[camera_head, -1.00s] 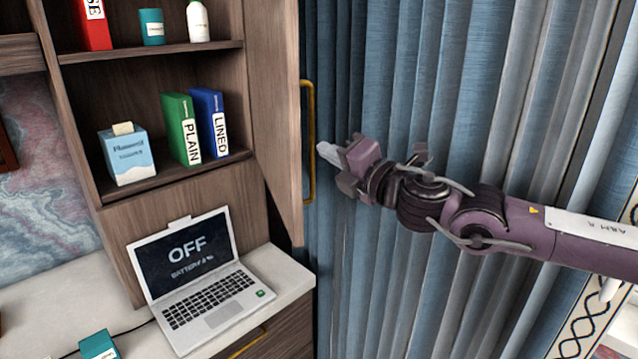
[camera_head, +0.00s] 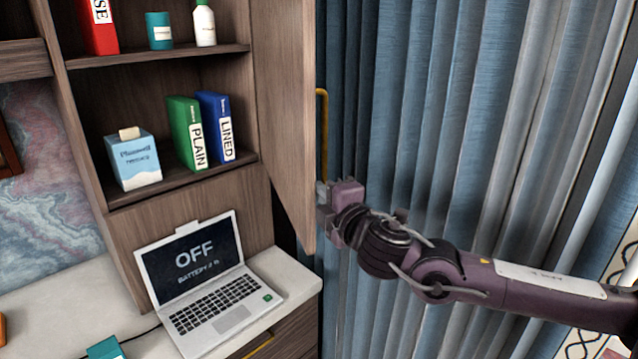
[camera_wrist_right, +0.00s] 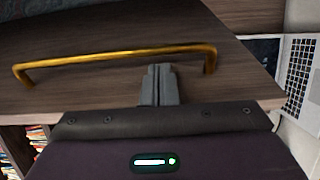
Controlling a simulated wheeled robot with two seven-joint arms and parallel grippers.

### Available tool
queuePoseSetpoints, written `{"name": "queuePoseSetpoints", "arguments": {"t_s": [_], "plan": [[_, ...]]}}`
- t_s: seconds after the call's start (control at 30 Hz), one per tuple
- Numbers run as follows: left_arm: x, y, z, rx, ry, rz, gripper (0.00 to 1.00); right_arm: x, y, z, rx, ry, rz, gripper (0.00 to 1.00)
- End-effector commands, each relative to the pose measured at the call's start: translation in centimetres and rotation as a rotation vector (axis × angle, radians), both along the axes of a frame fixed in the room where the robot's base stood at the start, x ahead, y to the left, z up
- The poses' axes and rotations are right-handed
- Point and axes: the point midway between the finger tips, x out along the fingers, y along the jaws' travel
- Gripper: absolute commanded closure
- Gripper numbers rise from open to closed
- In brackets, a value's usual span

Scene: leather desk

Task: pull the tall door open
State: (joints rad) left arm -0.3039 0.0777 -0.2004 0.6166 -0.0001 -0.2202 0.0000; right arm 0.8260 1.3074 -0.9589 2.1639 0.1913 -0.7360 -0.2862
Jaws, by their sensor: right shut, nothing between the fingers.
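The tall door (camera_head: 285,110) is a brown wooden panel on the right side of the shelf unit. It stands ajar, swung out from the unit. Its long gold handle (camera_head: 323,130) runs vertically on the outer face. In the right wrist view the handle (camera_wrist_right: 115,57) spans the wooden panel. My right gripper (camera_head: 324,195) is beside the lower end of the handle and covers part of it. In the wrist view its grey fingers (camera_wrist_right: 158,75) are together and empty, tips close to the bar. I cannot tell whether they touch it. My left gripper is out of view.
Open shelves hold a green binder (camera_head: 187,132), a blue binder (camera_head: 216,127) and a tissue box (camera_head: 133,160). A laptop (camera_head: 205,275) sits on the white desk below. Blue curtains (camera_head: 440,120) hang behind my right arm.

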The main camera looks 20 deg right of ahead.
Motion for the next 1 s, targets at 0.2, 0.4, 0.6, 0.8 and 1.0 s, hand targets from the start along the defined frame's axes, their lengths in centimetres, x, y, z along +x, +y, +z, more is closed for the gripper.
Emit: {"name": "queuePoseSetpoints", "arguments": {"t_s": [0.2, 0.4, 0.6, 0.8, 1.0], "plan": [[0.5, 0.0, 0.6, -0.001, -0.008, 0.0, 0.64, 1.4, 0.1, 0.1, 0.0, -0.001, 0.0, 1.0], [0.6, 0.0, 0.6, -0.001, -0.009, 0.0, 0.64, 1.5, 0.1, 0.0, -0.002, 0.0, 0.0, 1.0], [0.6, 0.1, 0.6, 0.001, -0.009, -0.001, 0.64, 1.5, -0.6, -0.1, -0.002, 0.0, -0.003, 1.0], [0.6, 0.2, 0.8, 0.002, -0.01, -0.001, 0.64, 1.7, -5.6, -0.2, -0.007, 0.002, -0.014, 1.0], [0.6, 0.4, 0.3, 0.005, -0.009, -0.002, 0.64, 2.3, -10.8, -0.3, -0.005, 0.0, -0.009, 1.0]]}}
